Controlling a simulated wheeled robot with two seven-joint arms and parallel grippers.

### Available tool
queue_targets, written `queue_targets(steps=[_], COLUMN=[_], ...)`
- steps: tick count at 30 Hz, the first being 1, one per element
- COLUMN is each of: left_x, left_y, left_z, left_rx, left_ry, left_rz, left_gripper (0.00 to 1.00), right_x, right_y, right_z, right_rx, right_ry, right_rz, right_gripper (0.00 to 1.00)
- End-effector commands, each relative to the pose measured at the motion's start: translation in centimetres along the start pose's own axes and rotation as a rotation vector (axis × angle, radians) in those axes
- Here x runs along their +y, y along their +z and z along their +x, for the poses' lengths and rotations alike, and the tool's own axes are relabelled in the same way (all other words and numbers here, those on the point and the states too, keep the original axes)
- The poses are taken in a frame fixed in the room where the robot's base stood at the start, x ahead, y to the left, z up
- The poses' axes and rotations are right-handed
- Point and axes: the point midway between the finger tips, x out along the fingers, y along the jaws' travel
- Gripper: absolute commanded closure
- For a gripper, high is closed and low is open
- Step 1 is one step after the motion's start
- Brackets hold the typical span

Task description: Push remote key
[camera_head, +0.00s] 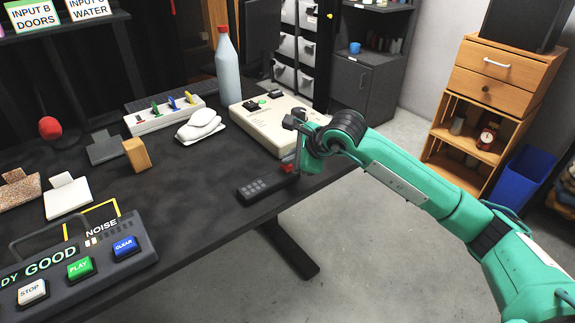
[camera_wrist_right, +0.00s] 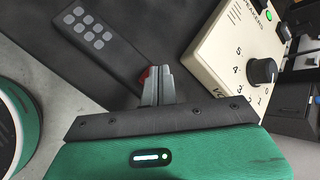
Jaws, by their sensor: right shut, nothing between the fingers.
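The remote (camera_head: 265,187) is a dark slab with several grey keys, lying on the dark table near its front right edge. In the right wrist view the remote (camera_wrist_right: 92,35) is at the upper left, its grey keys facing up. My right gripper (camera_head: 291,168) is shut and empty, pointing down at the remote's right end. In the right wrist view its closed fingertips (camera_wrist_right: 150,75) are beside the remote's end nearest me, with a small red part showing at them. I cannot tell whether the fingers touch the remote. My left gripper is not in view.
A beige box with knobs (camera_head: 262,130) stands just behind the right gripper. A bottle (camera_head: 228,68), a white switch strip (camera_head: 165,115) and a wooden block (camera_head: 137,154) stand farther off. A button panel (camera_head: 75,262) lies front left. Bare table lies left of the remote.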

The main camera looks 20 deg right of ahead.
Motion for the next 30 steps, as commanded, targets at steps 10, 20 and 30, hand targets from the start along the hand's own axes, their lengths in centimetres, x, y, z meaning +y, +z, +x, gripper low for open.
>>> queue_targets(steps=[10,20,30], left_x=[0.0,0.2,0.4], left_y=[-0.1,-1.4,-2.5], left_z=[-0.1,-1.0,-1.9], left_rx=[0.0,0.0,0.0], left_ry=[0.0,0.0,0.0], left_rz=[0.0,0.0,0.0], left_gripper=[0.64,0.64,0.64], right_x=[-0.2,-1.6,-3.1], right_y=[0.2,1.6,3.1], right_z=[-0.2,-2.2,-4.3], right_rx=[0.0,0.0,0.001], right_ry=[0.0,-0.001,0.0], right_rz=[0.0,0.0,0.0], right_gripper=[1.0,1.0,1.0])
